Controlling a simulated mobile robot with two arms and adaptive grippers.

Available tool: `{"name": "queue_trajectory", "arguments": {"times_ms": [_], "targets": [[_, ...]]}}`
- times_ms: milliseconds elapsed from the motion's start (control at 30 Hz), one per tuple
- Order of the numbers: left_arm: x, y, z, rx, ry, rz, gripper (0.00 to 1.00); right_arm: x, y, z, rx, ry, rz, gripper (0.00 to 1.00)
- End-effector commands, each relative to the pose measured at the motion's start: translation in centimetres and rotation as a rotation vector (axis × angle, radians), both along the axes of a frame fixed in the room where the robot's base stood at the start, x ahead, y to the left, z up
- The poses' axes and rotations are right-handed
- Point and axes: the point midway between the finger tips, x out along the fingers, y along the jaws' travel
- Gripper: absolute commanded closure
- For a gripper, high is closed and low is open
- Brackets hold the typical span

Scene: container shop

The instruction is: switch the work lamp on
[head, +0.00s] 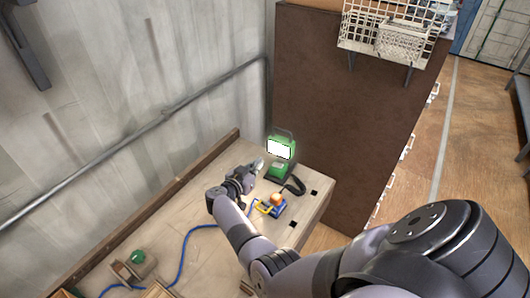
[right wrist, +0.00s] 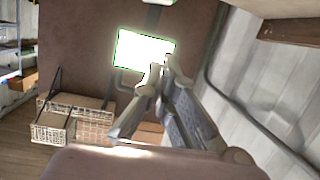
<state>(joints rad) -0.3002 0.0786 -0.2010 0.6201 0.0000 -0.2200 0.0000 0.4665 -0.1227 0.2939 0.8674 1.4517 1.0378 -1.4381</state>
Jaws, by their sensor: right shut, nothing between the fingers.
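The work lamp (head: 281,167) is green with a carry handle and stands at the far end of the wooden bench. Its front panel is bright white and looks lit. In the right wrist view the glowing panel (right wrist: 143,49) shows just beyond my fingers. My right gripper (head: 259,163) is shut and empty, with its fingertips close to the left side of the lamp. In the right wrist view the gripper (right wrist: 165,72) overlaps the panel's lower right corner; I cannot tell whether it touches. The lamp's switch is not visible. My left gripper is not in view.
On the bench (head: 190,225) lie a blue-and-yellow tool with an orange top (head: 271,206), a blue cable (head: 184,246) and small wooden boxes (head: 130,267) with a green item. A brown panel (head: 345,110) stands behind the lamp, a corrugated wall (head: 130,90) at left.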

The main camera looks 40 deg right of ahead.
Motion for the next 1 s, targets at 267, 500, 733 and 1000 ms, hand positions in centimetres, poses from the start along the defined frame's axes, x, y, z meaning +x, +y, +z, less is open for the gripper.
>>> {"name": "queue_trajectory", "arguments": {"times_ms": [267,500,733,1000], "targets": [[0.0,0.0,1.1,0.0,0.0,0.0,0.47,-0.6,1.8,0.5,-0.001,0.001,-0.001,1.0],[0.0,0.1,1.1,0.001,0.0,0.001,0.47,-0.6,1.8,0.4,-0.001,0.001,-0.001,1.0],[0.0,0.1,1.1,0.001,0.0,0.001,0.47,-0.6,1.8,0.4,-0.001,0.001,-0.001,1.0],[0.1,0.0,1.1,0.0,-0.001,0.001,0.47,-0.6,1.8,0.4,0.0,0.001,-0.001,1.0]]}}
